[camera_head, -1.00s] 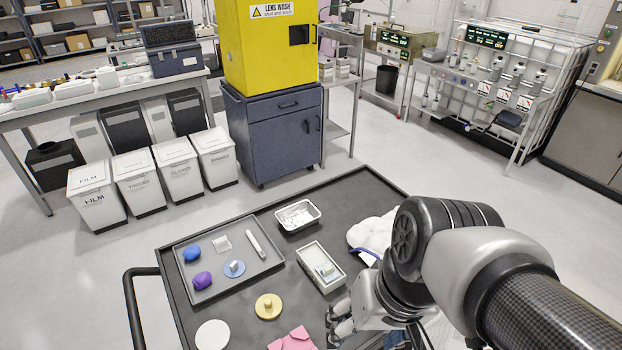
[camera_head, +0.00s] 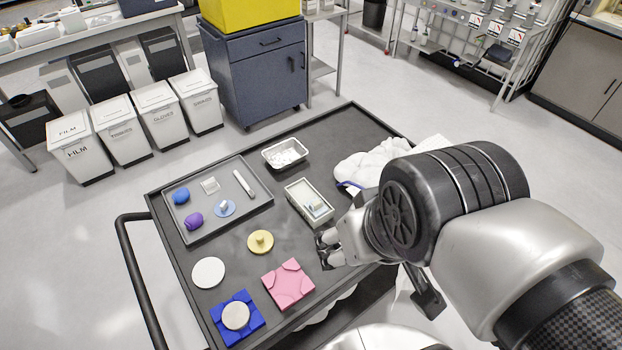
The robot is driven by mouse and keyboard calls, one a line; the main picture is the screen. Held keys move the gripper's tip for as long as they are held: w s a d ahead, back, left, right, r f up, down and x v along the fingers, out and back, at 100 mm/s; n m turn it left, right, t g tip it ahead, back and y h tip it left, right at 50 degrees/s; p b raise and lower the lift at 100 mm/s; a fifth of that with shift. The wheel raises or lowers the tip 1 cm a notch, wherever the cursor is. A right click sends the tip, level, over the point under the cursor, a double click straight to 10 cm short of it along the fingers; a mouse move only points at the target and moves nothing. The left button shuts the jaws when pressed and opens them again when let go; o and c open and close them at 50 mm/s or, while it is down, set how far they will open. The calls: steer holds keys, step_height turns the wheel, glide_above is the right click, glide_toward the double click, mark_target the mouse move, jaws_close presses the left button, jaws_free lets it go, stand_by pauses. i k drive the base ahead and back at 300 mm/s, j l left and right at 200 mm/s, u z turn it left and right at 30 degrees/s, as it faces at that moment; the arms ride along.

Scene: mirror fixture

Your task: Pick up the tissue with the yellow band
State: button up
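My gripper (camera_head: 326,249) is above the dark cart top, right of the yellow disc. Its fingertips look apart, with nothing visible between them. A white crumpled cloth or tissue pile (camera_head: 372,166) lies at the cart's right edge, partly hidden behind my arm, with a blue strip at its lower left. I see no yellow band on it. Below the cart top, partly hidden white rolls or folds (camera_head: 322,309) show, with no clear band.
On the cart (camera_head: 340,124) stand a grey tray (camera_head: 200,226) of small items, a white dish (camera_head: 270,154), a pale box (camera_head: 295,189), a yellow disc (camera_head: 260,246), a white disc (camera_head: 208,272), and pink (camera_head: 288,285) and blue (camera_head: 257,325) folded pieces. Bare cart surface lies toward the back.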

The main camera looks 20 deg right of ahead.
mark_target(316, 206)
steer(key=i+l+u, duration=0.15)
steer(key=l, duration=0.3)
steer(key=i+l+u, duration=0.15)
steer(key=l, duration=0.35)
steer(key=l+u, duration=0.1)
steer(key=l, duration=0.35)
steer(key=i+l+u, duration=0.15)
steer(key=l, duration=0.35)
